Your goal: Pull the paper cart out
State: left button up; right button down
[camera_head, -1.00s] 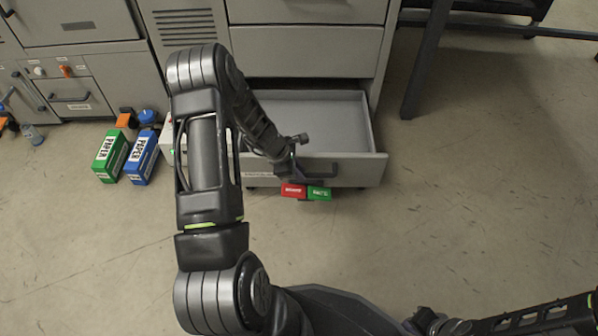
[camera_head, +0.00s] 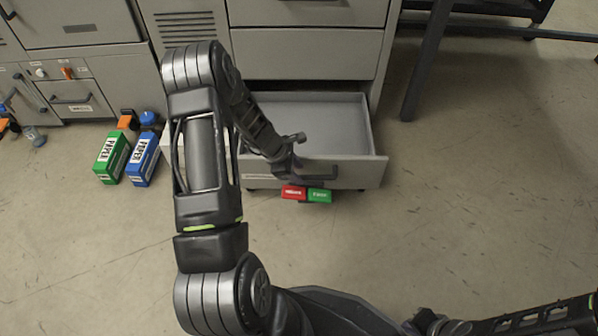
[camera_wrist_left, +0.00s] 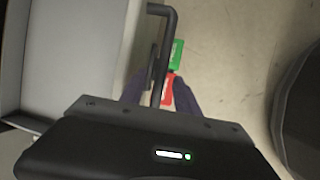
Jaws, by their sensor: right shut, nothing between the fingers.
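The open grey drawer (camera_head: 354,173) of the cabinet, a tray-like box with a dark bar handle (camera_head: 322,178), is pulled out with its inside empty; I cannot tell whether it is the paper cart. My left gripper (camera_head: 302,176) is at that handle. In the left wrist view the handle (camera_wrist_left: 166,45) runs between the two dark fingers, which stand apart with gaps beside the bar. A red block (camera_head: 293,192) and a green block (camera_head: 319,195) show just below the handle. My right gripper (camera_head: 428,323) is shut and empty at the bottom edge, partly cut off.
A green box (camera_head: 111,158) and a blue box (camera_head: 142,160), both marked PAPER, stand on the floor left of the drawer. Cabinets line the back. A dark table leg (camera_head: 425,70) stands at the right. The floor in front and to the right is clear.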

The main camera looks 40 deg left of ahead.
pick_arm(q)
jog(key=p+v, duration=0.2)
jog(key=v, duration=0.4)
dwell(0.4)
